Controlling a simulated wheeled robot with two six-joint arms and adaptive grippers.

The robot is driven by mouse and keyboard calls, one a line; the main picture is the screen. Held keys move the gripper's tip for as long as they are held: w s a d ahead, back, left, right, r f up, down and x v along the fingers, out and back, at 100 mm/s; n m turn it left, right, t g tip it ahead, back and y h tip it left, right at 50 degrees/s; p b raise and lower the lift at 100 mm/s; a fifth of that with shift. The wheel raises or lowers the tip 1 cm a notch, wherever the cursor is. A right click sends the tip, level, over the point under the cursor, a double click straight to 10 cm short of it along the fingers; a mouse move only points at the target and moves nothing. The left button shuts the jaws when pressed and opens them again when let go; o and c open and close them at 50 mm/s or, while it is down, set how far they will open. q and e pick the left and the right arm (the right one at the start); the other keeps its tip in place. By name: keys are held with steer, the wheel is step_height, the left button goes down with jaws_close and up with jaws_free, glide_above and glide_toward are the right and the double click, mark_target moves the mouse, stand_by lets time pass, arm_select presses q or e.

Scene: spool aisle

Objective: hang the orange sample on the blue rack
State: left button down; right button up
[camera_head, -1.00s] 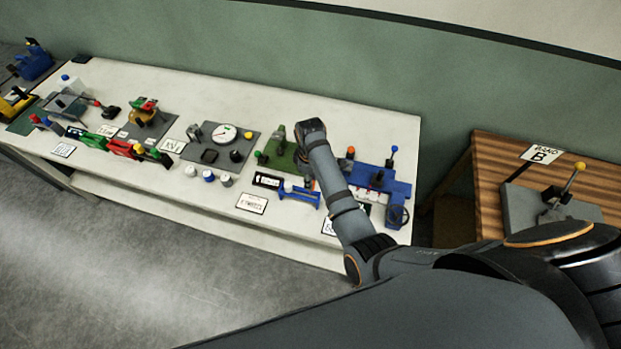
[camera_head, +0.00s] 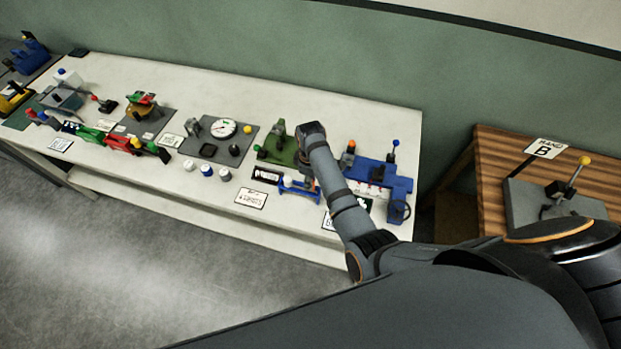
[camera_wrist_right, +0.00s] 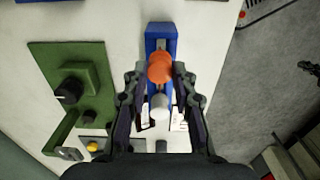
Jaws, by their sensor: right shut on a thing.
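The orange sample (camera_wrist_right: 159,68) has a round orange head and sits between the fingertips of my right gripper (camera_wrist_right: 160,77), which is shut on it. In the right wrist view the blue rack (camera_wrist_right: 161,30) lies directly beneath, with a slot along it. A whitish sample (camera_wrist_right: 160,105) is beside the orange one, nearer the palm. I cannot tell whether the orange sample touches the rack. In the head view my right arm reaches over the table and hides the gripper; part of the blue rack (camera_head: 298,188) shows left of the wrist. My left gripper is out of view.
A green fixture (camera_wrist_right: 90,88) stands close to the left of the gripper in the wrist view. A blue vise-like device (camera_head: 398,183) is right of my arm in the head view. Several capped vials (camera_head: 206,170) and a gauge panel (camera_head: 218,140) are further left.

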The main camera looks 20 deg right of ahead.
steer(key=shift+f, duration=0.4)
steer(key=o, duration=1.1)
steer(key=shift+c, duration=0.2)
